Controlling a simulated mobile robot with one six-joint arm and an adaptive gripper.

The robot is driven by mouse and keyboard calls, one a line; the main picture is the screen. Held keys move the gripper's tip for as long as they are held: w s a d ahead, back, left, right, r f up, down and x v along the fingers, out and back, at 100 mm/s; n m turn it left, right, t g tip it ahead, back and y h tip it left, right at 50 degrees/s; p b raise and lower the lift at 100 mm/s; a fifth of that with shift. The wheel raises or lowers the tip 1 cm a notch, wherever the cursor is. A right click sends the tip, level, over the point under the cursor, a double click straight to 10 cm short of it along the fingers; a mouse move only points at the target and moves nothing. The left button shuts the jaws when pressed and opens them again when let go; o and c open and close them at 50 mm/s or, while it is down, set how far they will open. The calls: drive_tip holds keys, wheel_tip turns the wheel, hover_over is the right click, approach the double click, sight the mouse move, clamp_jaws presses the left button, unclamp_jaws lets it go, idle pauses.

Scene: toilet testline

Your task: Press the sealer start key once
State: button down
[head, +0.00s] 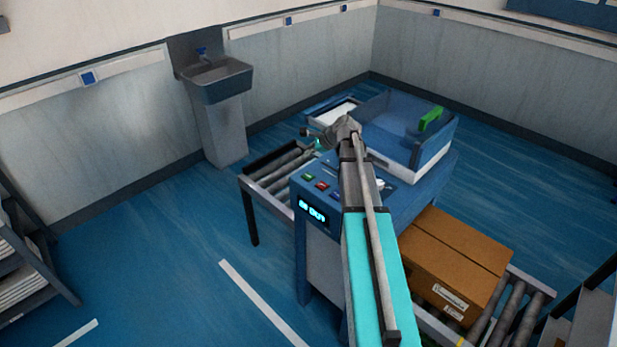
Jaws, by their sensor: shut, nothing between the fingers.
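The sealer (325,262) is a blue machine in the middle of the head view. Its near top edge carries a green key (308,177) and a red key (321,185), with a lit cyan display (313,212) on the front below them. No lettering on the keys is readable, so I cannot tell which is the start key. My arm reaches across the machine from below. My gripper (313,140) is small, shut and empty, and appears above and beyond the keys, apart from them. My arm hides part of the machine's top.
A cardboard box (452,262) sits on the roller conveyor at the right. More rollers (280,168) lie left of the machine. A blue-and-white housing with a green handle (431,118) stands behind. A sink (215,80) is at the wall; a rack (30,255) stands left.

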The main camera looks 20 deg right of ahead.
sight(310, 176)
drive_tip(key=shift+f+b, duration=4.05)
drive_tip(key=shift+f, duration=0.2)
